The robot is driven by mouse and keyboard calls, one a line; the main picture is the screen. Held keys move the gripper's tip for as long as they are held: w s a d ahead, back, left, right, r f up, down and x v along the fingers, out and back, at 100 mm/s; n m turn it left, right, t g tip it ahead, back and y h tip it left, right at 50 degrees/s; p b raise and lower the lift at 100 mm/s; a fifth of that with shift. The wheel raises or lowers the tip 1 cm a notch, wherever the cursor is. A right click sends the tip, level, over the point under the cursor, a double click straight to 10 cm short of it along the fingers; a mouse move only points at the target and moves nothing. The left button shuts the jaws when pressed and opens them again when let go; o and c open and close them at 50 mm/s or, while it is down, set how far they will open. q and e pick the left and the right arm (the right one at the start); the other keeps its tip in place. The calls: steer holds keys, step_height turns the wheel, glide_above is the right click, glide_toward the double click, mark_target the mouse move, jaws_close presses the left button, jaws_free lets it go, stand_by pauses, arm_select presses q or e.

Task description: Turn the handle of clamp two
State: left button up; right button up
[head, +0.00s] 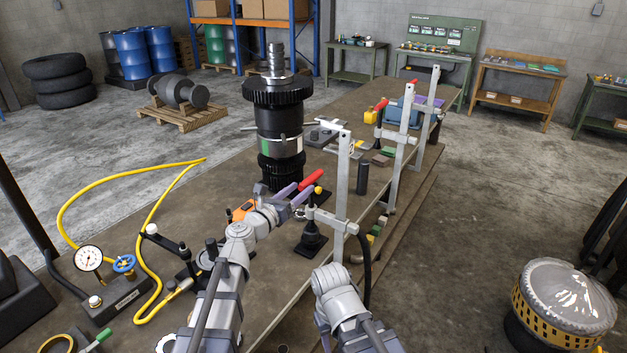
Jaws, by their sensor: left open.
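Several upright grey bar clamps stand along the table's right edge. The nearest clamp (343,180) has a red handle (311,180) and a yellow knob. A middle clamp (403,135) with a red handle (381,104) stands farther back, and another clamp (430,100) stands beyond it. I cannot tell from labels which is clamp two. My left gripper (301,189) is open, its purple fingers beside the nearest clamp's red handle. I cannot tell if they touch it. My right arm's wrist (337,287) is low in front, and its fingers are mostly hidden.
A tall black transmission shaft assembly (278,125) stands on the table (200,222), just behind my left gripper. A gauge unit (89,259) with a yellow hose (137,262) lies at left. A drum-like part (561,300) stands on the floor at right. The floor right of the table is mostly clear.

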mark_target(314, 178)
arm_select(q)
steer(key=x, duration=0.7)
steer(key=shift+w+d, duration=0.15)
steer(key=shift+w, duration=0.15)
steer(key=shift+c, duration=0.4)
jaws_close()
